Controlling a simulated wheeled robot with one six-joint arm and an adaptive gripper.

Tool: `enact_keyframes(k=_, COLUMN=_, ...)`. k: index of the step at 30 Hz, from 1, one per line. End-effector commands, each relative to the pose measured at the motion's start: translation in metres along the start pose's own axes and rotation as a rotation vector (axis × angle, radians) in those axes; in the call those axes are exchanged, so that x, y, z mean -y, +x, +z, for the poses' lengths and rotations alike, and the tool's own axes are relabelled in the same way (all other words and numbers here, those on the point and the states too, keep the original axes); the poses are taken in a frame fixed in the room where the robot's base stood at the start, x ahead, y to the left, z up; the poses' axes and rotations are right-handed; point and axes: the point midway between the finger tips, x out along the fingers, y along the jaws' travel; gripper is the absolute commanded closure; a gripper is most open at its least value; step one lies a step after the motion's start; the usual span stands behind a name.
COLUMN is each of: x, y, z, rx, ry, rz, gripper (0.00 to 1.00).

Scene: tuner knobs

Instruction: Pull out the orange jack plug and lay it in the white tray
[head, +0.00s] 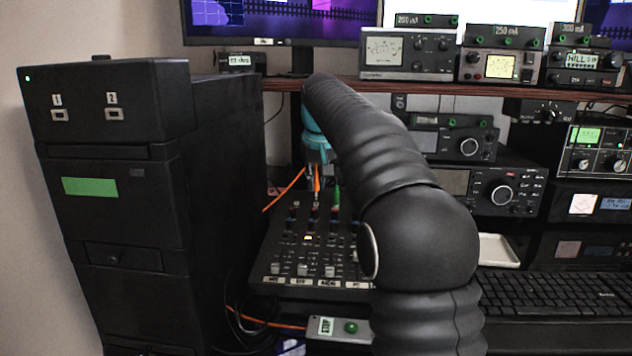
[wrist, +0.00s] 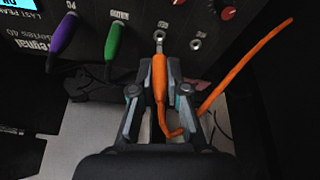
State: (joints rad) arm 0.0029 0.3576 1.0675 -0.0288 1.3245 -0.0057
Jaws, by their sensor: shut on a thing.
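The orange jack plug (wrist: 159,80) is between my two fingers in the wrist view, and my gripper (wrist: 159,88) is shut on it. Its bare metal tip points at a socket on the dark panel (wrist: 185,16); I cannot tell whether the end is still inside. Its orange cable (wrist: 235,72) loops back and runs to the upper right. In the head view my gripper (head: 318,158) is over the back of the mixer, with the orange plug (head: 317,184) below it. The white tray (head: 498,250) is right of my arm, partly hidden by it, and looks empty.
A purple plug (wrist: 63,34) and a green plug (wrist: 112,40) sit in the panel left of the orange one. A tall black cabinet (head: 120,200) stands left of the mixer (head: 300,255). Radios and a keyboard (head: 560,292) crowd the right.

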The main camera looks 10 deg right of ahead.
Motion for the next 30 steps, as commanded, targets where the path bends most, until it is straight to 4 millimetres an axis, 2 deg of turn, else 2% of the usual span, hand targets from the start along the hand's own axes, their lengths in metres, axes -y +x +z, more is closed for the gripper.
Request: enact_keyframes(k=30, x=0.0, y=-0.024, z=-0.008, rx=0.0, ry=0.0, rz=0.0, gripper=1.0)
